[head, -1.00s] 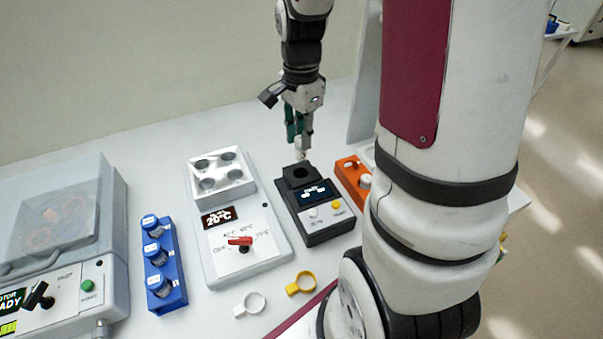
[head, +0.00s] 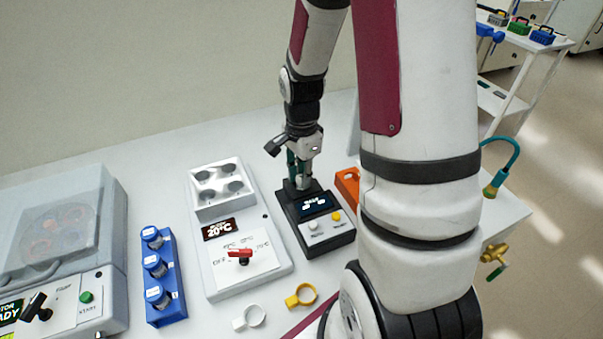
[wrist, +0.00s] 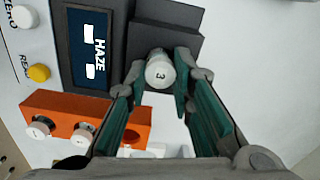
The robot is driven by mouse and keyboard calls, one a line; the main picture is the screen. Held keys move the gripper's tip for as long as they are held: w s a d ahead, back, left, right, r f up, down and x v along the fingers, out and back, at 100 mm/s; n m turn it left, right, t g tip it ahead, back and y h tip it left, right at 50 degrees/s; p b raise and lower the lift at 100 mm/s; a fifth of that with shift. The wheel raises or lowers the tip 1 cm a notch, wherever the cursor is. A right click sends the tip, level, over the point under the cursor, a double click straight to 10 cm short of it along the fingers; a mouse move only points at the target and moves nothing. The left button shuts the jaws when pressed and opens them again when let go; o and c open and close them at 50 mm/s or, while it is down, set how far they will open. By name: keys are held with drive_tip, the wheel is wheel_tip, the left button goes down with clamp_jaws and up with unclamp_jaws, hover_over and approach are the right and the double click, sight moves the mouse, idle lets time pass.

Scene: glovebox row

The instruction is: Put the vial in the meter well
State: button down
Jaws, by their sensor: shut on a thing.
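The vial (wrist: 160,73) shows its white cap marked 3 in the wrist view, between the fingertips of my gripper (wrist: 162,84). My gripper is shut on it, directly over the well block of the dark meter (wrist: 112,40). In the head view my gripper (head: 301,178) points down at the back of the meter (head: 318,222). The fingers and cap hide the well opening and the vial's body, so I cannot tell how deep the vial sits. The meter's display reads HAZE in the wrist view.
An orange rack (wrist: 60,105) with white-capped vials stands beside the meter. A white heater block with round wells (head: 222,188) and a red knob (head: 240,254) is to the left. Farther left are a blue vial rack (head: 172,290) and a lidded machine (head: 60,235).

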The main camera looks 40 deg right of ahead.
drive_tip(key=c, duration=1.4)
unclamp_jaws()
drive_tip(key=shift+f, duration=0.1)
wheel_tip(320, 180, up, 12)
drive_tip(key=s+a+r+n+t, duration=0.5)
drive_tip(key=s+a+r+n, duration=0.7)
drive_tip(key=n, duration=0.6)
drive_tip(key=shift+s+a+r+n, duration=0.3)
drive_tip(key=shift+s+a+r, duration=0.05)
drive_tip(key=shift+s+a, duration=0.6)
